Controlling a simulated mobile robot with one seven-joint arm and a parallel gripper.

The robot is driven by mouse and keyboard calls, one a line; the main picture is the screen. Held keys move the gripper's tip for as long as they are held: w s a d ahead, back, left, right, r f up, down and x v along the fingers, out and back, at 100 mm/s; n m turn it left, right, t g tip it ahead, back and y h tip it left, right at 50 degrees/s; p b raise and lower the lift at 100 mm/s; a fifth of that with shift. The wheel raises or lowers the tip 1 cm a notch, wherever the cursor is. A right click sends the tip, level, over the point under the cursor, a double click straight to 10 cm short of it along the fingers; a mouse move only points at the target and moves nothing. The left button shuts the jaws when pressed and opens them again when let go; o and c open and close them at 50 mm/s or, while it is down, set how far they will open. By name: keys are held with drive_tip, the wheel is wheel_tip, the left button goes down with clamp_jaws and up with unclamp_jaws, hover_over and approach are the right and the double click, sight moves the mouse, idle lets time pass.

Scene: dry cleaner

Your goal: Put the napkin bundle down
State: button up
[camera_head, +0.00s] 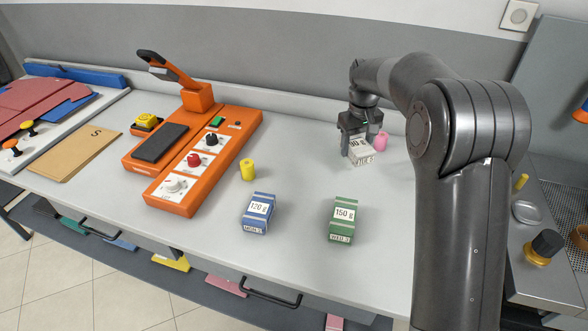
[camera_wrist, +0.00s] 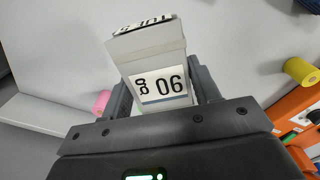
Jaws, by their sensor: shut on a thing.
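The napkin bundle (camera_head: 361,154) is a white block with a label reading 90 g. My gripper (camera_head: 355,145) is shut on it at the back right of the table. In the wrist view the bundle (camera_wrist: 150,62) sits between the two fingers of my gripper (camera_wrist: 165,95), its labelled face towards the camera. The bundle is low over the grey table top (camera_head: 300,170); I cannot tell whether it touches. The gripper hides part of its upper end in the head view.
A pink cylinder (camera_head: 381,141) stands close beside the bundle. A blue bundle (camera_head: 259,213) and a green bundle (camera_head: 343,221) lie nearer the front edge. A yellow cylinder (camera_head: 247,170) and an orange machine (camera_head: 185,195) are left. The table between bundle and yellow cylinder is clear.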

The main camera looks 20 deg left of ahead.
drive_tip(key=w+a+f+n, duration=0.1)
drive_tip(key=a, duration=0.7)
hover_over(293, 168)
wheel_tip(293, 168, down, 7)
drive_tip(key=shift+s+d+r, duration=0.1)
drive_tip(key=shift+d+r, duration=0.05)
drive_tip(key=shift+r, duration=0.05)
drive_tip(key=shift+a+f, duration=0.25)
drive_tip(key=shift+f, duration=1.9)
drive_tip(key=o, duration=1)
drive_tip(key=shift+f, duration=0.15)
